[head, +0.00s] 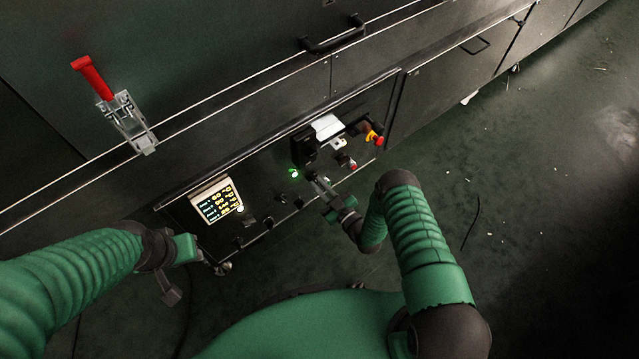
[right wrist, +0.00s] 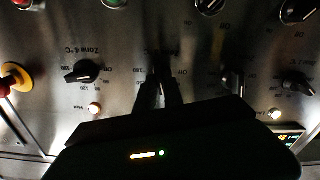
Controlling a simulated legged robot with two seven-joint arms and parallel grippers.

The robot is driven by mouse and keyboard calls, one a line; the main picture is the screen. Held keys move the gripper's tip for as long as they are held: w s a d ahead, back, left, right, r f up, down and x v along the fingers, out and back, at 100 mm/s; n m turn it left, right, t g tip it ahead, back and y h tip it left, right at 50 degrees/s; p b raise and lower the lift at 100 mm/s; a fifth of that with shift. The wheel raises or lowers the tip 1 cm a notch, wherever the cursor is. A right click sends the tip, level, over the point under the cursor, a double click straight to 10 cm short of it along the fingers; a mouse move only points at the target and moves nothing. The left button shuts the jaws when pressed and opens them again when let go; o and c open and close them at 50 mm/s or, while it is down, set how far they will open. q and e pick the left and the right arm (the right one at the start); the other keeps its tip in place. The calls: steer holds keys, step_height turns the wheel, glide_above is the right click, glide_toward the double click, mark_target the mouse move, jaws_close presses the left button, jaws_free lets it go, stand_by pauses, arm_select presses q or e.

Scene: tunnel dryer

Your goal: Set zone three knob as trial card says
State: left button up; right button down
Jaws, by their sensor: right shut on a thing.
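My right gripper (head: 318,182) reaches the control panel (head: 262,212) from below in the head view. In the right wrist view its fingers (right wrist: 158,90) are shut on a dark knob at the panel, whose pointer and label they mostly hide. The knob marked Zone 4 °C (right wrist: 82,72) is to the left of the fingers, and another dark knob (right wrist: 232,82) is to the right. A white card-like piece (head: 328,127) shows at the panel's upper part; I cannot read it. My left gripper (head: 190,250) is near the panel's lower left corner, its fingers unclear.
A lit display (head: 217,200) with yellow figures is at the panel's left. A red and yellow stop button (head: 375,138) is at its right end; it also shows in the right wrist view (right wrist: 14,80). A red-handled clamp (head: 110,100) is at the upper left.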

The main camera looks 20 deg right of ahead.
arm_select(q)
steer(key=shift+r, duration=0.15)
arm_select(e)
steer(key=shift+s+f+n, duration=0.15)
steer(key=shift+f+n, duration=0.05)
steer(key=shift+n, duration=0.2)
steer(key=c, duration=1.6)
jaws_free()
steer(key=shift+o, duration=0.7)
steer(key=shift+r, duration=0.1)
